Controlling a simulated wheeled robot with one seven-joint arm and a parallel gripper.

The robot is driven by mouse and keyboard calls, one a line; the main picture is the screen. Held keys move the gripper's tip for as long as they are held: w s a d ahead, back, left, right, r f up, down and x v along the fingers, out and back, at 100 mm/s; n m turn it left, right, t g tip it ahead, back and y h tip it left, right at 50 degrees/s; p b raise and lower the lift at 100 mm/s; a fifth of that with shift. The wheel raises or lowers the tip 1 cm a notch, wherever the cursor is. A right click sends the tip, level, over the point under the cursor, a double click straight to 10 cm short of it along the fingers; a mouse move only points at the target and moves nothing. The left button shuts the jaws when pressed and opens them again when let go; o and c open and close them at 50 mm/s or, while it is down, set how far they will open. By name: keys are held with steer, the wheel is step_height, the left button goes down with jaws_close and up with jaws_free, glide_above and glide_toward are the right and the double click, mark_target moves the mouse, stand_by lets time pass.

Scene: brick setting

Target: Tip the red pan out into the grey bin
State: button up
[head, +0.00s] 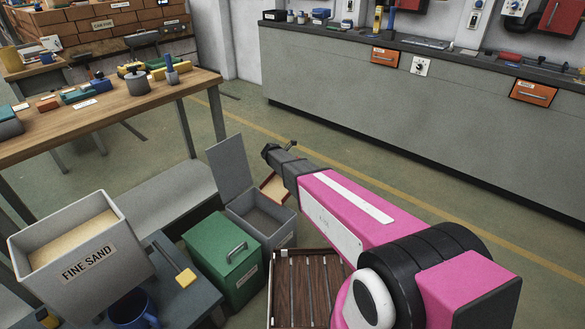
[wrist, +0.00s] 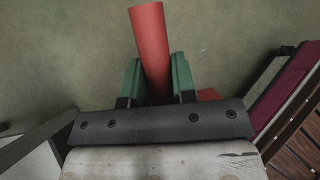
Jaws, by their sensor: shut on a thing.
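My gripper (wrist: 153,85) has its green fingers shut on the red handle of the red pan (wrist: 150,42) in the wrist view. A small red patch shows beside the right finger. In the head view part of the pan (head: 272,189) shows beneath my dark wrist, just above and behind the grey bin's back right side; my arm hides the rest. The grey bin (head: 284,234) stands on the floor with its lid (head: 229,165) raised at the left. Its mouth is open and the visible inside looks dark.
A green box (head: 215,255) with a handle stands left of the bin. A slatted wooden crate (head: 298,262) is in front. A fine sand box (head: 75,255) is at the lower left. A wooden workbench (head: 150,95) is behind left. Floor toward the grey counter (head: 420,105) is clear.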

steer(key=shift+s+a+r+t+h, duration=0.3)
steer(key=shift+s+a+r+h, duration=0.1)
steer(key=shift+s+a+r, duration=0.45)
steer(key=shift+s+r, duration=0.05)
steer(key=shift+s, duration=0.05)
steer(key=shift+s+a+r+t+h, duration=0.4)
steer(key=shift+s+a+r, duration=0.05)
steer(key=shift+s+r, duration=0.05)
stand_by(0.4)
steer(key=shift+s+a+r+t+h, duration=0.4)
steer(key=shift+s+a+r, duration=0.25)
steer(key=shift+s+a, duration=0.2)
steer(key=shift+r+g+y, duration=0.8)
steer(key=shift+g+y, duration=0.4)
steer(key=shift+r+g+y, duration=0.75)
steer(key=shift+g+y, duration=0.45)
